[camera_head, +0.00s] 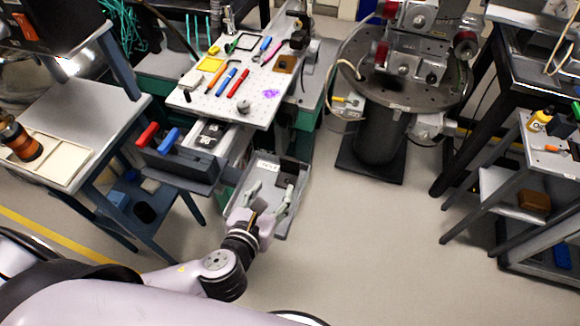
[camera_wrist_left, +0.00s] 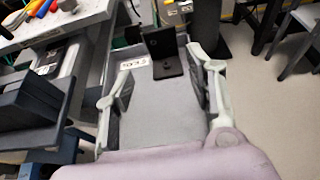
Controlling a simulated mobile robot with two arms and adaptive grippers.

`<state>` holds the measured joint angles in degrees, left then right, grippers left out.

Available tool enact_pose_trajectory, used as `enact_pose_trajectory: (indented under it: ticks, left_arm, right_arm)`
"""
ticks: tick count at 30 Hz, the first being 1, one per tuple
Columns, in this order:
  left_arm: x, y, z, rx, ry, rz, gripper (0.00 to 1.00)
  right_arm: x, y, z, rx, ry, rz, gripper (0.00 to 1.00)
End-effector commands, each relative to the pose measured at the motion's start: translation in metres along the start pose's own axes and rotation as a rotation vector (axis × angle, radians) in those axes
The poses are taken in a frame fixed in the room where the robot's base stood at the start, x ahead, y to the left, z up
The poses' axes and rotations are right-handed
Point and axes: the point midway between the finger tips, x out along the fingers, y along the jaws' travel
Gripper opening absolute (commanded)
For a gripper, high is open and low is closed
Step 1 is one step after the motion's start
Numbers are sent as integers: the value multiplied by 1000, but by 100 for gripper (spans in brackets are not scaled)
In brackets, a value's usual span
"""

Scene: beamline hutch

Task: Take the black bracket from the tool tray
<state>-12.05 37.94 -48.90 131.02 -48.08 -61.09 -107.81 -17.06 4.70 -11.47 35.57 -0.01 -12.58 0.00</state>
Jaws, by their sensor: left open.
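The black bracket (camera_wrist_left: 166,68) is an L-shaped piece with an upright plate and a flat foot. It stands at the far end of the grey tool tray (camera_wrist_left: 165,108), beside a white label. In the head view the bracket (camera_head: 287,180) is at the back right of the tray (camera_head: 232,188). My left gripper (camera_head: 268,200) is open, with its fingers over the near part of the tray. In the left wrist view the gripper (camera_wrist_left: 158,74) has nothing between its fingers, and the bracket is beyond them. My right gripper is out of view.
A perforated board (camera_head: 221,103) with pens and small tools is behind the tray. A dark grey holder (camera_head: 180,168) with red and blue handles stands left of it. A round-topped stage (camera_head: 400,85) is at the back right. The floor right of the tray is clear.

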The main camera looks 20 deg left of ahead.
Motion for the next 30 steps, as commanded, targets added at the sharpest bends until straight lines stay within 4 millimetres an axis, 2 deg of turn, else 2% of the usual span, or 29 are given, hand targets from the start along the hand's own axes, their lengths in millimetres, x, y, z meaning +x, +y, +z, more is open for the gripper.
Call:
enact_pose_trajectory:
  ticks: [4,9,17,24,30]
  left_arm:
    - [35,0,2,0,-4,2,50]
    - [65,0,1,-1,-1,1,50]
    - [85,0,1,-2,-1,0,50]
    - [120,-2,2,-2,-1,0,50]
    - [132,-2,2,-1,1,0,50]
  right_arm:
    - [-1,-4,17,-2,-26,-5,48]
    - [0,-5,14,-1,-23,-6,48]
    - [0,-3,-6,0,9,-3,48]
    - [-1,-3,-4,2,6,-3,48]
    - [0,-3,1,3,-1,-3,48]
